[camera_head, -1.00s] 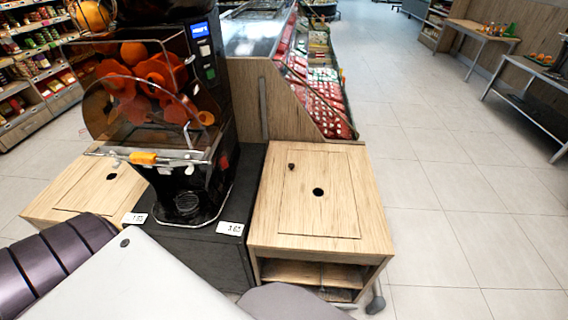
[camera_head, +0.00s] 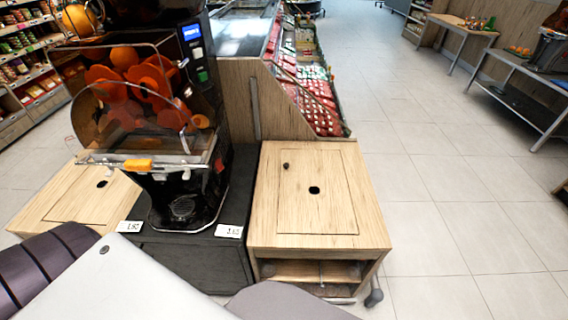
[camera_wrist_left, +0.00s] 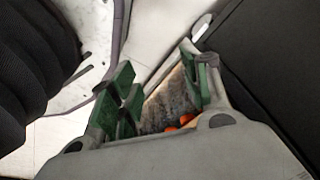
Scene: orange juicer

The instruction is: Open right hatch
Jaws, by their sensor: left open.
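The right hatch (camera_head: 317,206) is a pale wooden panel set flush in the top of the right wooden cabinet (camera_head: 268,225). It has a dark round hole (camera_head: 314,190) near its middle and a small dark knob-like spot (camera_head: 286,166) near its upper left. The hatch lies closed. My left gripper (camera_wrist_left: 160,95) shows in the left wrist view, with green finger pads spread apart and nothing clearly held between them. Neither gripper shows in the head view, so their distance from the hatch cannot be told.
An orange juicer (camera_head: 185,185) stands left of the cabinet on a dark base, with oranges behind its clear cover. A left wooden cabinet (camera_head: 60,210) has a similar hatch. A produce display (camera_head: 310,80) stands behind. The tiled floor (camera_head: 450,210) at the right is free.

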